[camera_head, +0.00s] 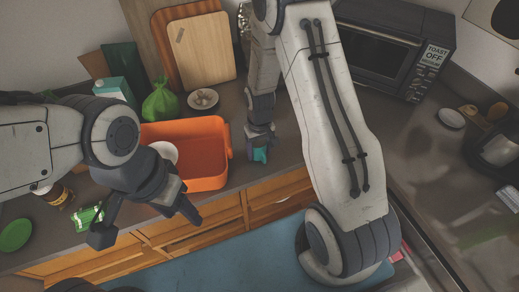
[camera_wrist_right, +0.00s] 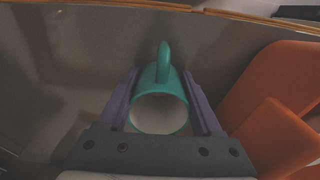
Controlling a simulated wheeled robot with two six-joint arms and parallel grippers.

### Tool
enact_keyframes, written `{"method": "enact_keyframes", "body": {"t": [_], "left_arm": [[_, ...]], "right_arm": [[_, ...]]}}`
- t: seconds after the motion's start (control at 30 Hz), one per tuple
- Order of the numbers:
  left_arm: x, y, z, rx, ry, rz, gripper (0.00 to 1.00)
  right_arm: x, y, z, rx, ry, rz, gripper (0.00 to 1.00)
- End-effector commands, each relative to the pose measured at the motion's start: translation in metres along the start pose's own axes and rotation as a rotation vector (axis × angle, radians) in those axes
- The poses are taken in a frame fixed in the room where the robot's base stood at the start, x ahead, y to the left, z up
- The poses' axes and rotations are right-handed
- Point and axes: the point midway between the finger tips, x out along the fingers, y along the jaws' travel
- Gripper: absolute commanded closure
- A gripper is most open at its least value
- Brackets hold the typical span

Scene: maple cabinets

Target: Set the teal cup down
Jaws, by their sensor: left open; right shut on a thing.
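The teal cup (camera_wrist_right: 162,88) is between the two fingers of my right gripper (camera_wrist_right: 162,98) in the right wrist view. Its handle points up in that view and its pale inside faces the camera. In the head view my right gripper (camera_head: 261,150) points down at the counter, just right of the orange bin, and a bit of the teal cup (camera_head: 260,155) shows at its tip. I cannot tell whether the cup touches the counter. My left gripper (camera_head: 145,220) is open and empty, over the counter's front edge.
The orange bin (camera_head: 205,160) holds a white round dish (camera_head: 163,153); it also shows in the right wrist view (camera_wrist_right: 265,95). A small bowl (camera_head: 203,99), a green bag (camera_head: 160,101) and cutting boards (camera_head: 203,50) stand behind. A toaster oven (camera_head: 385,50) is at the back right. Bare counter (camera_head: 232,105) lies behind the bin.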

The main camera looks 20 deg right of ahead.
Motion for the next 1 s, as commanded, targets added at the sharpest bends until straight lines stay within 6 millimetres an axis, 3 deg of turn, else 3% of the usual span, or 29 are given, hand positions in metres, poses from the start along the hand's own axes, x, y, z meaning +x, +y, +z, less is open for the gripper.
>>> {"method": "enact_keyframes", "body": {"t": [0.13, 0.17, 0.2, 0.23, 0.67, 1.0], "left_arm": [[0.004, 0.000, 0.000, 0.000, 0.000, 0.000, 0.41], [0.003, 0.000, 0.000, 0.000, 0.000, 0.000, 0.41], [0.002, 0.000, 0.000, 0.000, 0.000, 0.000, 0.41], [0.002, 0.000, 0.000, 0.000, 0.000, 0.000, 0.41], [0.002, 0.000, 0.000, 0.000, 0.000, 0.000, 0.41], [0.018, -0.001, 0.001, 0.001, 0.000, 0.000, 0.41]], "right_arm": [[0.004, 0.000, 0.000, 0.000, 0.000, 0.000, 0.99], [0.004, 0.000, 0.000, 0.000, 0.000, 0.000, 0.26], [0.003, 0.000, 0.000, 0.000, 0.000, 0.000, 0.11], [0.003, 0.000, 0.000, 0.000, 0.000, 0.000, 0.04], [-0.004, 0.000, -0.001, 0.000, 0.001, 0.000, 0.04], [-0.067, 0.000, -0.002, -0.001, 0.007, 0.001, 0.04]]}}
